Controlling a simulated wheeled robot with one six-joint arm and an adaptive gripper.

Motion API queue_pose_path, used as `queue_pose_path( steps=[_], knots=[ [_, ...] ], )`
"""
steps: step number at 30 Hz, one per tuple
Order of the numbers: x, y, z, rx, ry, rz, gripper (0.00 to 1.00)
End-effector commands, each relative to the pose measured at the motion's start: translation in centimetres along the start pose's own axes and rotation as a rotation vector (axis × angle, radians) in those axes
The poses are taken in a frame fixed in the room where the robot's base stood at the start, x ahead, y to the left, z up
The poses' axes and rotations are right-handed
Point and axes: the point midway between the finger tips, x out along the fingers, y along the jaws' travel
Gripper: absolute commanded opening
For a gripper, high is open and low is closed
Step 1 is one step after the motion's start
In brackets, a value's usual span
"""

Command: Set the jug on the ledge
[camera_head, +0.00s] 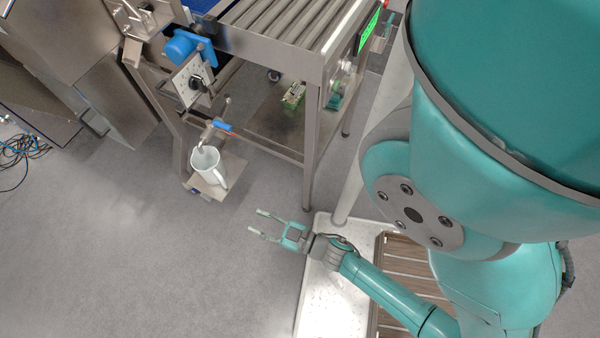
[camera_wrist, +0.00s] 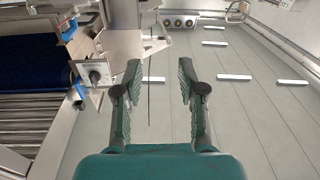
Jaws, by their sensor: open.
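A white jug (camera_head: 206,161) stands upright on a small metal ledge (camera_head: 219,184) beside the conveyor frame in the head view. Its handle points to the lower right. The ledge is low and reaches out a little past the jug on the right. My gripper (camera_head: 257,220) is to the right of and below the jug in the picture, apart from it. It is open and empty. In the wrist view both fingers (camera_wrist: 159,78) are spread with nothing between them. I do not make out the jug in the wrist view.
A metal conveyor table (camera_head: 313,120) with rollers stands behind. A tap with a blue handle (camera_head: 222,125) is close above the jug. A control box with a black knob (camera_head: 195,82) is higher up. Cables (camera_head: 18,150) lie at far left. The grey floor (camera_head: 150,250) in front is clear.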

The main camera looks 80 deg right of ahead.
Motion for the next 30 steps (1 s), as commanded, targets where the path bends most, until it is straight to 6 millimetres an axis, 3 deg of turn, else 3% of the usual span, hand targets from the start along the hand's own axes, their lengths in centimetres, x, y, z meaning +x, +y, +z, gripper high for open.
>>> queue_pose_path(
  steps=[1, 6, 15, 21, 30],
  knots=[
    [-1.6, -0.9, -1.7, 0.004, -0.013, -0.009, 0.4],
    [-5.7, -1.9, -7.0, 0.016, -0.076, -0.024, 0.4],
    [-10.9, -2.3, -15.6, 0.04, -0.233, -0.131, 0.4],
    [-12.2, -2.5, -18.6, 0.045, -0.297, -0.193, 0.4],
    [-12.3, -2.5, -19.0, 0.046, -0.309, -0.202, 0.4]
  ],
)
